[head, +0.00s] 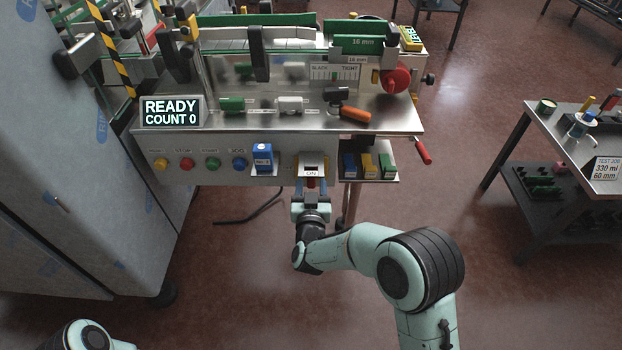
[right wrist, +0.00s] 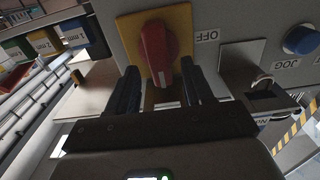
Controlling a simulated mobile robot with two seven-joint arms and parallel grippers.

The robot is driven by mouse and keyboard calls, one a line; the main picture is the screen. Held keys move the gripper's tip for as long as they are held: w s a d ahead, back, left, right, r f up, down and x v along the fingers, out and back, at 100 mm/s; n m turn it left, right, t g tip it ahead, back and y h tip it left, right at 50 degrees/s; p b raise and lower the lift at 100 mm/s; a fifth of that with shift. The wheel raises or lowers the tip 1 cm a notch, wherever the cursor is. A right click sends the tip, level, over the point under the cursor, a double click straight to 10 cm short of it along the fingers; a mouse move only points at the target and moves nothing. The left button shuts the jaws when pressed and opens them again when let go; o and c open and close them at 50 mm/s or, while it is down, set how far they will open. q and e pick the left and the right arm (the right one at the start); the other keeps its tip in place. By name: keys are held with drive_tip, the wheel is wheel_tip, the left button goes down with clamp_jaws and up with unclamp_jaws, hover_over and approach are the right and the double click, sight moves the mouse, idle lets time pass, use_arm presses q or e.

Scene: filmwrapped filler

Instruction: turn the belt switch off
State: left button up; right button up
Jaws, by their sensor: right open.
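The belt switch is a red rotary knob (right wrist: 158,50) on a yellow plate (right wrist: 182,22), on the front of the machine. In the right wrist view an OFF label (right wrist: 207,36) sits beside the plate. The knob's white mark is at its end nearest my gripper. In the head view an ON label (head: 311,173) shows at the switch, and my gripper partly hides the knob. My right gripper (right wrist: 162,85) is open, with one finger on each side of the knob's near end; I cannot tell whether they touch it. My left gripper is out of view.
A button row with a blue JOG button (head: 239,164) and a blue block (head: 262,155) lies left of the switch. Coloured blocks (head: 367,166) stand on a shelf at right. The display (head: 171,112) reads READY, COUNT 0. A side table (head: 560,145) stands at far right.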

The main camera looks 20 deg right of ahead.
drive_tip(key=shift+x, duration=1.05)
clamp_jaws()
